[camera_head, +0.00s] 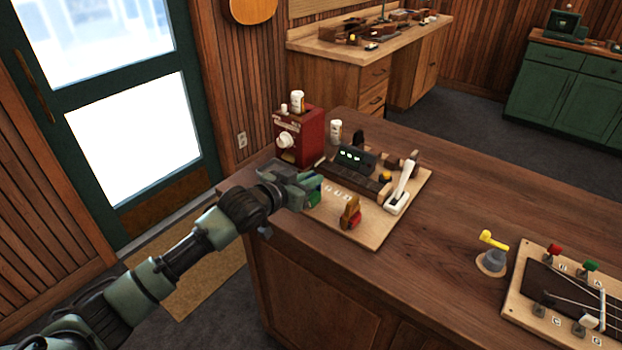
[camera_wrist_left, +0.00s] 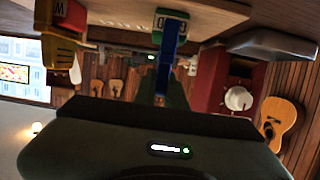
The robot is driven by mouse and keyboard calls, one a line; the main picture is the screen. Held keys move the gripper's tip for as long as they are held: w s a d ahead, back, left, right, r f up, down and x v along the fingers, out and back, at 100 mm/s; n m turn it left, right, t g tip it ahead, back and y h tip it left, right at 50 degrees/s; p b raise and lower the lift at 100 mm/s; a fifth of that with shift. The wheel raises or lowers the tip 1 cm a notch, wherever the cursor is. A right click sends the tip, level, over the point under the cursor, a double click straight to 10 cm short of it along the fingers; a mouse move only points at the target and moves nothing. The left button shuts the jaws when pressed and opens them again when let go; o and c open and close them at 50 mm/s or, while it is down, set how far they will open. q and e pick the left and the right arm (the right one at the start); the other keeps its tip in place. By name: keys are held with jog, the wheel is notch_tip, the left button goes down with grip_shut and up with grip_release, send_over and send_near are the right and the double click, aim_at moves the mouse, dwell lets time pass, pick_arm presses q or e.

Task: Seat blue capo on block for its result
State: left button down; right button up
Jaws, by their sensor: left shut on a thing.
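My left gripper (camera_head: 302,190) is low over the left part of a light wooden board (camera_head: 372,230) on the counter. It is shut on the blue capo (camera_wrist_left: 167,62), seen in the left wrist view as an upright blue bar running between the jaws. A green piece with white lettering (camera_wrist_left: 170,18) meets the end of the blue bar; I cannot tell whether they are joined or only touching. Green also shows beside the gripper in the head view (camera_head: 314,198). An orange piece with a red part (camera_head: 350,214) stands on the board to the right of the gripper. My right gripper is not in view.
A red box with a white knob (camera_head: 298,138) and a white bottle (camera_head: 336,131) stand behind. A yellow-handled crank (camera_head: 492,240) is farther right, across bare counter.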

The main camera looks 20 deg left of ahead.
pick_arm(q)
jog(key=shift+p, duration=0.3)
jog(key=shift+f+b, duration=0.35)
jog(key=shift+f, duration=0.25)
dwell(0.6)
jog(key=c, duration=1.8)
grip_release()
jog(key=shift+o, duration=0.2)
